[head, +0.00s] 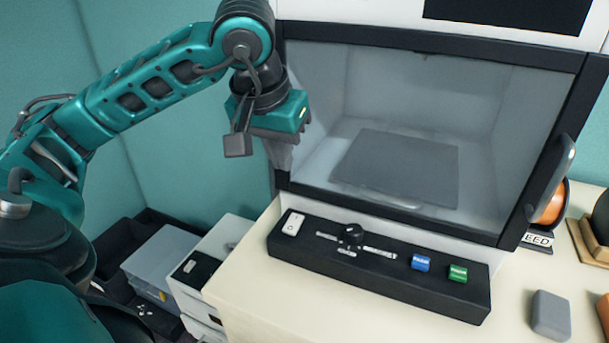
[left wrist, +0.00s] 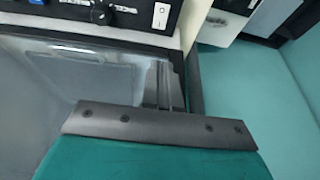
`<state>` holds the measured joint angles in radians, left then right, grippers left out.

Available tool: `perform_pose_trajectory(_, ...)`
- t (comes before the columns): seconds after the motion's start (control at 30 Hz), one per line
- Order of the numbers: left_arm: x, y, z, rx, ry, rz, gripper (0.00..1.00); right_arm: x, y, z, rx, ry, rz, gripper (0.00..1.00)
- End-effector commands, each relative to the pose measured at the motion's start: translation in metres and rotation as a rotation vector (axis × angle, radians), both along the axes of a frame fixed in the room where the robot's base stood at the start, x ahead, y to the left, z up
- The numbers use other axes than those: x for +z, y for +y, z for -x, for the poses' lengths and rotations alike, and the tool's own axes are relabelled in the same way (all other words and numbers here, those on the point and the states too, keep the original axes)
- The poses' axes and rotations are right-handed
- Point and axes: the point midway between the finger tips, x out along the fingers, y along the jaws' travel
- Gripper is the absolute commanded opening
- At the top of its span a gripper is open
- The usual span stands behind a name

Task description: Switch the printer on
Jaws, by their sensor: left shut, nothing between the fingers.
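The printer (head: 420,110) is an enclosed machine with a dark frame, a clear front and a flat grey plate (head: 400,165) inside. A black control panel (head: 380,276) lies in front of it on the table. A white rocker switch (head: 293,223) sits at the panel's left end; it also shows near the top of the left wrist view (left wrist: 161,16). I cannot tell its position. My left gripper (head: 282,160) points down, shut and empty, by the printer's left front edge, above and apart from the switch. My right gripper is not in view.
The panel also carries a black knob (head: 352,235), a blue button (head: 420,263) and a green button (head: 458,273). A grey block (head: 550,315) and an orange round object lie at the right. Grey boxes (head: 165,262) stand low at the left.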

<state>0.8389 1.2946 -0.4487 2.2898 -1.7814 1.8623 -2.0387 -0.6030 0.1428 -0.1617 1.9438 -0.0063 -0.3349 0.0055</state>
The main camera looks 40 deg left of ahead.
Motion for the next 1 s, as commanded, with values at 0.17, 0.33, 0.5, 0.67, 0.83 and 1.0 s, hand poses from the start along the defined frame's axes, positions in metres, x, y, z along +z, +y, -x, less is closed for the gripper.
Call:
perform_pose_trajectory(0.17,-0.03,0.003,-0.008,0.0,0.008,0.002,0.0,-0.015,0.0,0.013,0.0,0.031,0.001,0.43)
perform_pose_trajectory(0.33,-0.065,0.006,-0.02,0.0,0.007,0.003,0.0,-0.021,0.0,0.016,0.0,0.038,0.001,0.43)
perform_pose_trajectory(0.5,-0.096,0.009,-0.031,0.0,0.007,0.005,0.0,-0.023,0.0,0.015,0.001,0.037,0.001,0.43)
perform_pose_trajectory(0.67,-0.118,0.01,-0.033,-0.001,0.005,0.005,0.0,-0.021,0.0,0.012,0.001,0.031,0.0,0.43)
perform_pose_trajectory(0.83,-0.128,0.011,-0.035,-0.001,0.003,0.004,0.0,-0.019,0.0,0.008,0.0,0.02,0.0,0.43)
perform_pose_trajectory(1.0,-0.129,0.011,-0.035,-0.001,0.001,0.003,0.0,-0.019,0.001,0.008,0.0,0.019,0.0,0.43)
